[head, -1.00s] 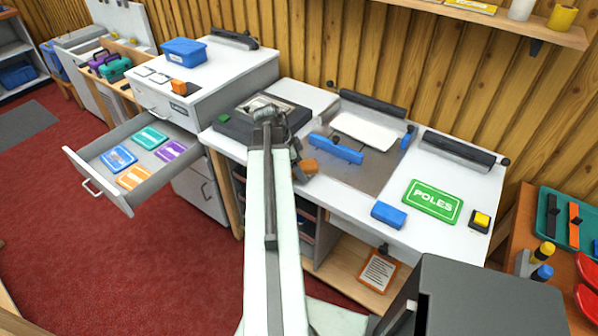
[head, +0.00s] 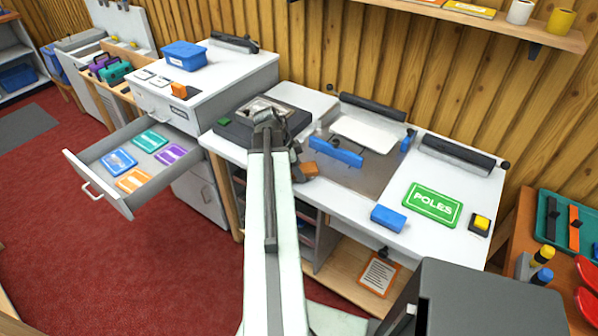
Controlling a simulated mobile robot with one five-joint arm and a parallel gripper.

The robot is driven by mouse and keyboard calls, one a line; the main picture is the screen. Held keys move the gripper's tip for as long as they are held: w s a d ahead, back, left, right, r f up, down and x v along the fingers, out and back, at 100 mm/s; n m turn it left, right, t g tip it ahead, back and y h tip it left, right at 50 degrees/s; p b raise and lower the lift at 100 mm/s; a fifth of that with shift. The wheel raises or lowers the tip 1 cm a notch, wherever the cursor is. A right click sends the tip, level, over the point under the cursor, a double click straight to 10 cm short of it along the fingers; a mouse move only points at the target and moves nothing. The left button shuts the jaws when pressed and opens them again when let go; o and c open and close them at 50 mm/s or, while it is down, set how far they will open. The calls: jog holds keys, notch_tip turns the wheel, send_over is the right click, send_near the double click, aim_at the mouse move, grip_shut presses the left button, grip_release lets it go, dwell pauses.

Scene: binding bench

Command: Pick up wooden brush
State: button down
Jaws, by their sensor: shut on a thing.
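The fingers are mostly hidden behind my arm and too small to make out. I cannot tell whether the brush still touches the bench, and its bristles cannot be made out.
A blue-handled bar (head: 336,152) lies just right of the brush on a metal plate. A blue block (head: 388,217) and a green POLES sign (head: 432,205) lie further right. An open drawer (head: 100,202) juts out at left.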

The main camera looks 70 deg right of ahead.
notch_tip(320, 180, up, 10)
jog(key=p, duration=1)
jog(key=shift+r, duration=0.2)
jog(key=shift+f, duration=0.1)
jog(key=c, duration=1.5)
grip_release()
jog(key=shift+c, duration=0.2)
jog(key=c, duration=0.3)
jog(key=shift+c, duration=0.2)
